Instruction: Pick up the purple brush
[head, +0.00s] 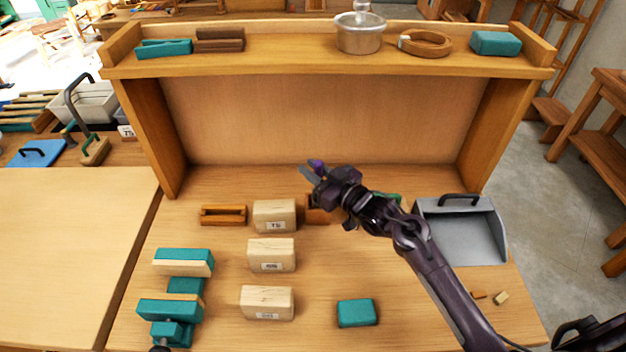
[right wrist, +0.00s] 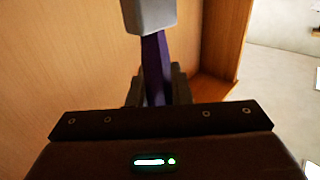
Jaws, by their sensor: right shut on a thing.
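My right gripper (head: 322,177) is shut on the purple brush (head: 316,164), above the back part of the workbench. In the head view only a small purple part and a grey part of the brush show beyond the jaws. In the right wrist view the purple handle (right wrist: 153,68) stands between the fingers of the gripper (right wrist: 155,88), with a grey block-shaped end (right wrist: 149,16) at its top. The jaws hide the lower handle. My left gripper is not in view.
Wooden blocks (head: 271,254) stand mid-bench, with a teal block (head: 357,313) in front. A grey dustpan (head: 460,232) lies at right, teal clamp-like pieces (head: 183,262) at left. The shelf (head: 290,50) above the back panel (head: 320,120) holds a metal pot (head: 359,40).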

